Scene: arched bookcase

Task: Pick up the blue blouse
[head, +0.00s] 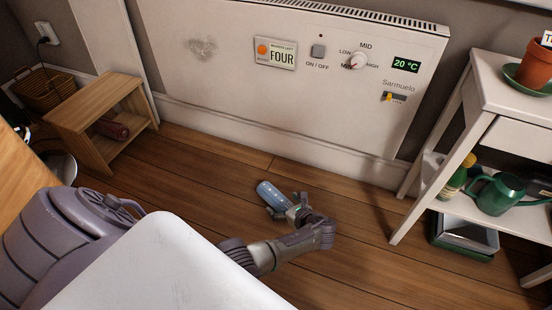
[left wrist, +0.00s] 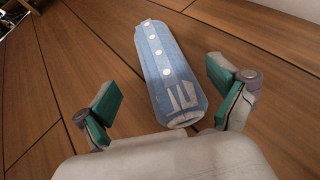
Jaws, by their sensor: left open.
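The blue blouse (head: 272,195) is a rolled or folded light blue bundle lying on the wooden floor in the head view. In the left wrist view the blouse (left wrist: 170,75) shows a row of white buttons and a pale patterned patch at its near end. My left gripper (head: 284,208) is at the near end of the blouse. In the left wrist view the left gripper (left wrist: 160,96) is open, with one green-padded finger on each side of the bundle's near end. The right finger is close to it; I cannot tell if they touch. My right gripper is not in view.
A white heater panel (head: 220,85) stands along the wall behind. A small wooden shelf (head: 100,115) is at the left. A white stand (head: 470,140) at the right holds a green watering can (head: 497,193). The floor around the blouse is clear.

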